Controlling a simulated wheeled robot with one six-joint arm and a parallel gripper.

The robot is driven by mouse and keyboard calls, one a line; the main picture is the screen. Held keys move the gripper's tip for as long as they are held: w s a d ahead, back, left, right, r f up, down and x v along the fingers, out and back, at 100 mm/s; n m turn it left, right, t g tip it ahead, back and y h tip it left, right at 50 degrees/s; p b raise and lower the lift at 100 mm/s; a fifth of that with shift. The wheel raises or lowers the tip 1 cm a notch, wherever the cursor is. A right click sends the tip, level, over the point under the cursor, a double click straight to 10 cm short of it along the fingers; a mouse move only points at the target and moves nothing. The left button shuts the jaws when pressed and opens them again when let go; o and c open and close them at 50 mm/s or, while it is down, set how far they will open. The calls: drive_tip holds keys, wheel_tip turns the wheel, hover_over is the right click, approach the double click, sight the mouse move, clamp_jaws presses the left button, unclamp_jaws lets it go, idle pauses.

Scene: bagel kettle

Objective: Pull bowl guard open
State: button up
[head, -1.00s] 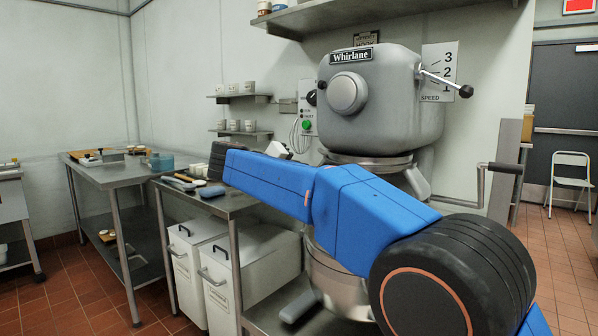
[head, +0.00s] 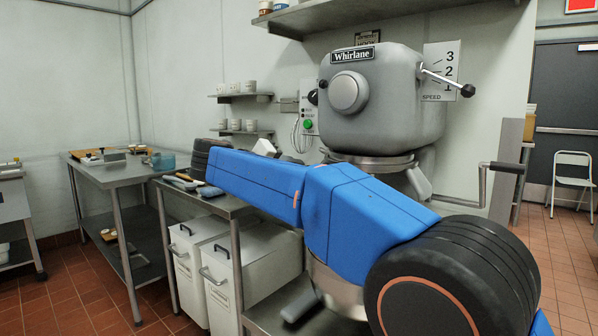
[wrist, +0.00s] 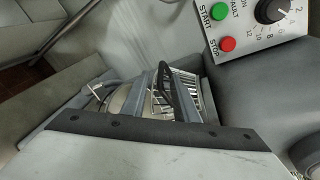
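The grey Whirlane mixer (head: 378,100) stands at the centre right in the head view. Part of its steel bowl (head: 338,288) shows below my blue arm, which hides the guard there. In the wrist view the wire bowl guard (wrist: 163,97) shows mid-picture, with a dark curved handle (wrist: 178,92) on or in front of it. My gripper (wrist: 160,100) reaches toward the guard, with its pale body and dark bolted edge across the bottom. Its fingertips are hard to make out against the guard, so I cannot tell whether it holds the handle.
The control panel (wrist: 250,22) with green START and red STOP buttons sits at the upper right in the wrist view. A steel table (head: 115,172) and white bins (head: 205,262) stand left of the mixer. A crank (head: 500,168) sticks out right of it. Floor is clear at the left front.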

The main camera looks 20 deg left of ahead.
drive_tip(key=v, duration=1.2)
drive_tip(key=shift+s+r, duration=0.15)
drive_tip(key=shift+s, duration=0.2)
